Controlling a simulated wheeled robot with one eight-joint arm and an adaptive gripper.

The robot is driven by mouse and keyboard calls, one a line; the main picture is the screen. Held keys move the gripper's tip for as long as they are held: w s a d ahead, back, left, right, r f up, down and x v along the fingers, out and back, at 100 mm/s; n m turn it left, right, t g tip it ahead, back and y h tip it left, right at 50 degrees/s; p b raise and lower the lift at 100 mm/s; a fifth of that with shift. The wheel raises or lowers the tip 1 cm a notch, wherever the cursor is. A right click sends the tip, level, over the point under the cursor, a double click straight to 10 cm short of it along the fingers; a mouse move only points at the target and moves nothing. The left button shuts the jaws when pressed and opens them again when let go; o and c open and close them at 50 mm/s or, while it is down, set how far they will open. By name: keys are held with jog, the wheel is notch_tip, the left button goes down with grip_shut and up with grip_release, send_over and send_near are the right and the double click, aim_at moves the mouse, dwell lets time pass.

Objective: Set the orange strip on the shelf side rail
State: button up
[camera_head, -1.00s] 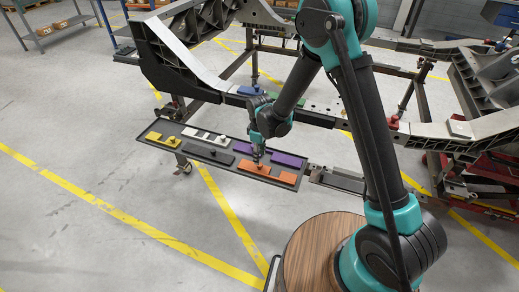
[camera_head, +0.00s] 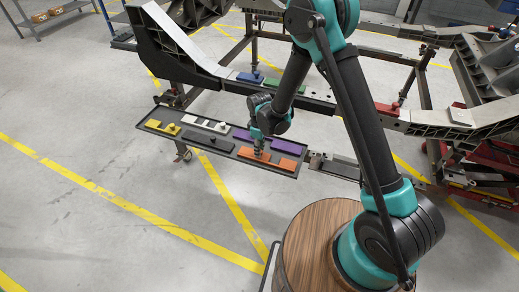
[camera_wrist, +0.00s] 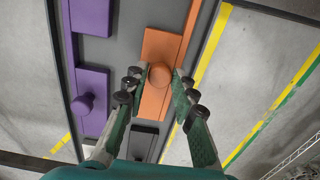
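The orange strip (camera_head: 288,164) lies at the near right end of a dark shelf tray (camera_head: 193,155). In the wrist view the orange strip (camera_wrist: 155,45) has a round orange knob (camera_wrist: 160,75) on top. My gripper (camera_wrist: 154,73) is open, with one finger on each side of the knob and a gap visible at least on the right. In the head view my gripper (camera_head: 260,152) is right over the strip and hides part of it. A long chassis rail (camera_head: 315,103) runs behind the tray. I cannot tell which edge is the shelf side rail.
Purple strips (camera_wrist: 92,97) lie beside the orange one. Yellow (camera_head: 162,127), white (camera_head: 206,124) and dark grey (camera_head: 207,139) strips share the tray. Blue (camera_head: 250,77), green (camera_head: 285,86) and red (camera_head: 387,109) strips sit on the chassis rail. The floor in front is clear.

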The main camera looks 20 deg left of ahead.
grip_shut()
notch_tip(320, 180, up, 9)
dwell(0.9)
